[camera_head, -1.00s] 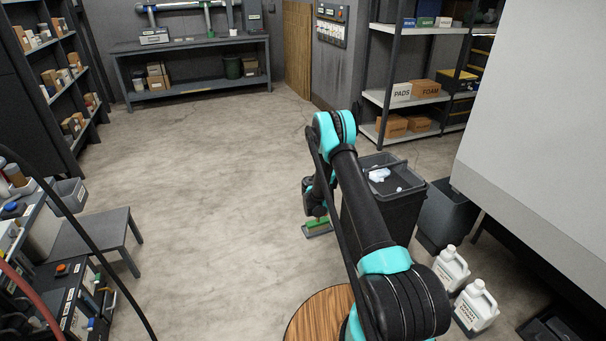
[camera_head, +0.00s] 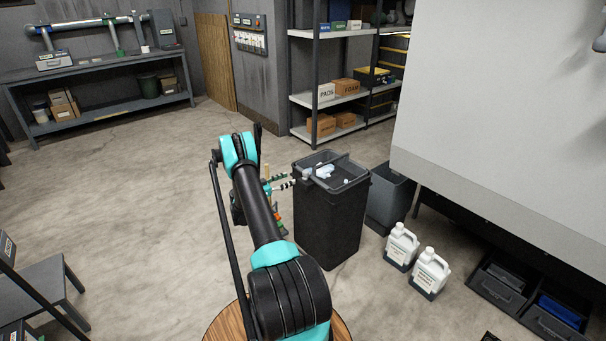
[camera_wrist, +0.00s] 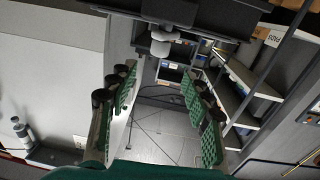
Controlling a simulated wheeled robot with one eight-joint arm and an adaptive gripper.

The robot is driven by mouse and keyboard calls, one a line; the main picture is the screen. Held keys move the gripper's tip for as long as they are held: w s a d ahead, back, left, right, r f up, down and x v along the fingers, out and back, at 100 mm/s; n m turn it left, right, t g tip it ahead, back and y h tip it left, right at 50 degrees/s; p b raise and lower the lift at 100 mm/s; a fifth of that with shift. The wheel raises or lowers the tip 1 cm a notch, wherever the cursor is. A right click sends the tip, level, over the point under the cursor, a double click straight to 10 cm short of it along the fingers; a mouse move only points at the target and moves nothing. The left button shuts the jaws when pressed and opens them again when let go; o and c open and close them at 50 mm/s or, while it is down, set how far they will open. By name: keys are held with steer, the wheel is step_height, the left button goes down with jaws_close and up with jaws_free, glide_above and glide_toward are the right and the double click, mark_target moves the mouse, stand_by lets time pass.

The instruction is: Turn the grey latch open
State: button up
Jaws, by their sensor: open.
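No latch is plainly identifiable. A small grey piece (camera_head: 308,173) sits at the left rim of the dark bin (camera_head: 330,220) in the head view. A grey rounded knob-like piece (camera_wrist: 161,43) hangs from a dark structure (camera_wrist: 205,14) at the top of the wrist view; I cannot tell whether it is the same piece or the latch. My gripper (camera_head: 281,185) is beside the bin's upper left, pointing right towards it. In the wrist view my gripper's green-padded fingers (camera_wrist: 163,98) are wide apart with nothing between them. Contact with the grey piece is not visible.
Pale cloth-like waste (camera_head: 325,171) lies in the bin. A second dark bin (camera_head: 389,200) and two white jugs (camera_head: 402,245) (camera_head: 430,272) stand to its right, below a large white panel (camera_head: 490,110). Shelving (camera_head: 318,98) stands behind.

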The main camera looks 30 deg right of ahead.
mark_target(306, 171)
steer(key=d, duration=1.1)
steer(key=shift+d, duration=0.25)
jaws_close()
